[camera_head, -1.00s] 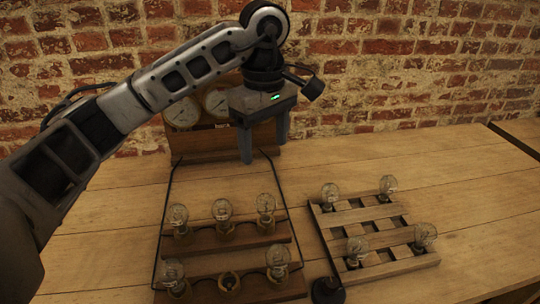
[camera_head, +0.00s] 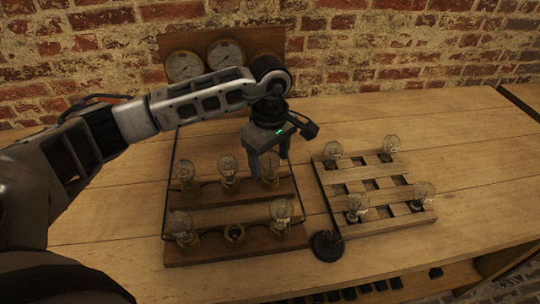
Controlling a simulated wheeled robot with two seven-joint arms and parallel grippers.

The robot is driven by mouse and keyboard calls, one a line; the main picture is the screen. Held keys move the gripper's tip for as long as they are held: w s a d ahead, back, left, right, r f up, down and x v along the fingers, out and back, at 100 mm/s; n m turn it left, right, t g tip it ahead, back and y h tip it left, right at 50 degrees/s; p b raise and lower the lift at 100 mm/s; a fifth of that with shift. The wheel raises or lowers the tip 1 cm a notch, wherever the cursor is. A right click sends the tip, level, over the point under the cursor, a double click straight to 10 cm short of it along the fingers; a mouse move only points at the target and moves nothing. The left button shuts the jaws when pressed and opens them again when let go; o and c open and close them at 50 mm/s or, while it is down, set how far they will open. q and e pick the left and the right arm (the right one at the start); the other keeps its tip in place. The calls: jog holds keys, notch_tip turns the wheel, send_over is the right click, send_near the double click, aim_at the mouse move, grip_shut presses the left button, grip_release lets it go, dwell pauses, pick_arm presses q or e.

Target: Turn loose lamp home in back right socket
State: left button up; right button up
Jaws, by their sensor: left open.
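The wooden lamp board (camera_head: 240,214) has two rows of brass sockets with clear glass bulbs. The back right lamp (camera_head: 270,171) stands in the back row's right socket. My left gripper (camera_head: 268,164) is open and points down at this lamp, its fingers at the bulb's left and right. Whether they touch the glass I cannot tell, nor how far the lamp is screwed in. The back row also holds a left lamp (camera_head: 185,172) and a middle lamp (camera_head: 228,170). The front middle socket (camera_head: 234,234) is empty, between two front lamps. My right gripper is out of view.
A slatted wooden rack (camera_head: 375,185) with several bulbs stands to the right. A black round base (camera_head: 327,245) with a rod lies between rack and board. The table (camera_head: 450,135) is clear at the back right.

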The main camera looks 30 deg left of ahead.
pick_arm(q)
jog(key=shift+f, duration=0.1)
jog(key=c, duration=1.2)
jog(key=shift+f+m+b, duration=0.15)
jog(key=shift+m+b, duration=1.35)
jog(key=shift+m, duration=0.5)
jog(key=shift+m+b, duration=0.75)
jog(key=shift+m, duration=0.45)
